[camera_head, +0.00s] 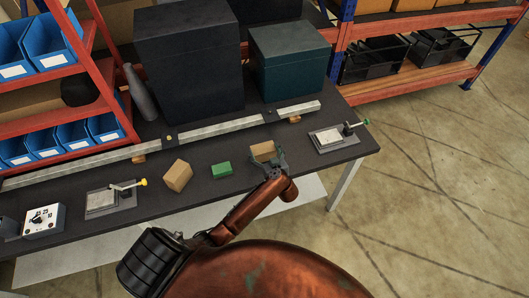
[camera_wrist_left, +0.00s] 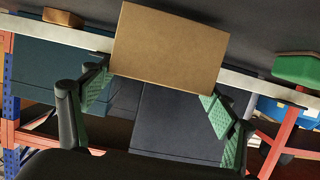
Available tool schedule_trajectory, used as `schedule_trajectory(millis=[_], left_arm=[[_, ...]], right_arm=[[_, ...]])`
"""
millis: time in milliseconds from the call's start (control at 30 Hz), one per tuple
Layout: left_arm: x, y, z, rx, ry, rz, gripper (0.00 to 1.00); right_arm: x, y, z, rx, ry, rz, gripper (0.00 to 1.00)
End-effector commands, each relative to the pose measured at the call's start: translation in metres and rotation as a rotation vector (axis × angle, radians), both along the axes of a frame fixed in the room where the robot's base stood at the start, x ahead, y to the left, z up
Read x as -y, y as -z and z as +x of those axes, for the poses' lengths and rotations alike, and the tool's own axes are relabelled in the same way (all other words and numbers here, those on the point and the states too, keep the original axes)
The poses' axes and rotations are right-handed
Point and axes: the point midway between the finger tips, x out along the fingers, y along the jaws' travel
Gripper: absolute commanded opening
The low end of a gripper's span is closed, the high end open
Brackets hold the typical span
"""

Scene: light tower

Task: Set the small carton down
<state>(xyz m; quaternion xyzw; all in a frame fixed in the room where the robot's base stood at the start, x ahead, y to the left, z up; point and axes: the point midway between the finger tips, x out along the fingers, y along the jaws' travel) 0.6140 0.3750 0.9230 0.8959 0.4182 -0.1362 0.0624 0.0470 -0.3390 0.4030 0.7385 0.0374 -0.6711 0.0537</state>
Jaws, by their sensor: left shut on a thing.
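The small carton (camera_head: 262,149) is a plain brown box near the right part of the dark table. My left gripper (camera_head: 268,163) is shut on it, and the carton shows large between the green-padded fingers in the left wrist view (camera_wrist_left: 170,48). Whether its underside touches the table cannot be told. A larger brown carton (camera_head: 177,176) stands on the table to the left, with a green block (camera_head: 221,169) between the two. My right gripper is not in view.
A metal rail (camera_head: 215,130) runs along the table (camera_head: 330,172) behind the carton. Clamp fixtures stand at the right (camera_head: 332,138) and left (camera_head: 110,201). Large dark boxes (camera_head: 190,60) (camera_head: 290,60) stand at the back. A control box (camera_head: 44,220) is at far left.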

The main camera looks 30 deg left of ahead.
Motion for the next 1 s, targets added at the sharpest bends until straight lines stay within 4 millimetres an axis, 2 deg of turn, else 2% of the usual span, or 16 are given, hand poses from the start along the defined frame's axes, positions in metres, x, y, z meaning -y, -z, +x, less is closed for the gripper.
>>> schedule_trajectory(millis=[67,400,433,700,1000], left_arm=[[-0.0006,0.0077,0.0005,0.001,0.000,0.002,0.51],[0.0001,0.0098,0.0004,0.001,0.000,0.000,0.51],[0.0002,0.0107,0.0003,0.001,-0.001,-0.001,0.80],[0.0000,0.0107,0.0002,0.002,-0.001,0.000,0.97],[-0.0001,0.0093,0.0003,0.003,-0.001,0.000,0.97]], right_arm=[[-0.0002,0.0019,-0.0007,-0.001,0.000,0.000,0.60],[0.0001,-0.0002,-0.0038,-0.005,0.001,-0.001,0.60],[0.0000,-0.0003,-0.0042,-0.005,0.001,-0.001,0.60],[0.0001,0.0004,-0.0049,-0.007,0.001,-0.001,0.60],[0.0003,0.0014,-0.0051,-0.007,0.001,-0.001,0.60]])
